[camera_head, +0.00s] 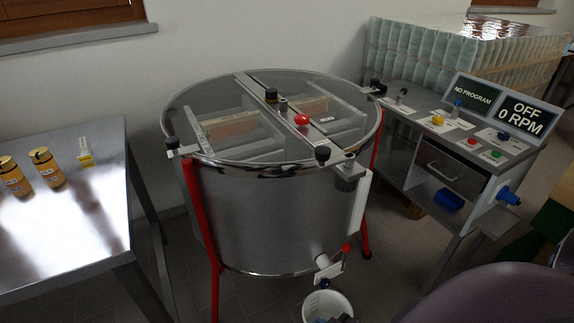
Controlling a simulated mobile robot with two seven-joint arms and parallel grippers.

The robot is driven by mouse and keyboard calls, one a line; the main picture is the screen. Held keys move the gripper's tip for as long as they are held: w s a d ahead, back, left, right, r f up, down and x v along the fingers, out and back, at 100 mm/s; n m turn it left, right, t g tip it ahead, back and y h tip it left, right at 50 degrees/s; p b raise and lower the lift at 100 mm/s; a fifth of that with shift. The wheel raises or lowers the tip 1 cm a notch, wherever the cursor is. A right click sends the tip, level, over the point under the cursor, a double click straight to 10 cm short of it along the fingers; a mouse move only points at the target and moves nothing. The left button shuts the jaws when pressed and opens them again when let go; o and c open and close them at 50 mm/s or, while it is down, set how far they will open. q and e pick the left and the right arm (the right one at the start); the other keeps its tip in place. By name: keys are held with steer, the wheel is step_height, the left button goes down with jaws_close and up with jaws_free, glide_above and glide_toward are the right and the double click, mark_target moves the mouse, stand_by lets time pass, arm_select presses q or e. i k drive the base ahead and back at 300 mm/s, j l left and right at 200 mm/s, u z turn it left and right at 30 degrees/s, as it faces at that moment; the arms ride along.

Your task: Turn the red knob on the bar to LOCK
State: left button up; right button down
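The red knob (301,119) sits on the metal bar (256,84) that crosses the top of a large round steel drum (270,215). A dark knob (271,95) stands farther back on the same bar, with a small grey fitting (283,106) between them. The knob's pointer and any LOCK marking are too small to read. Neither of my grippers shows in the head view, and nothing touches the red knob.
A steel table (60,235) with yellow jars (47,167) stands at left. A control panel (470,135) at right reads OFF, 0 RPM and NO PROGRAM. A white bucket (328,304) stands below the drum's outlet valve (328,268). Black-knobbed clamps (322,154) sit at the rim.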

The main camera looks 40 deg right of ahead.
mark_target(301, 120)
steer(key=i+l+z, duration=0.2)
steer(key=l+z, duration=0.2)
steer(key=i+l+z, duration=0.2)
steer(key=l+z, duration=0.25)
steer(key=j, duration=0.1)
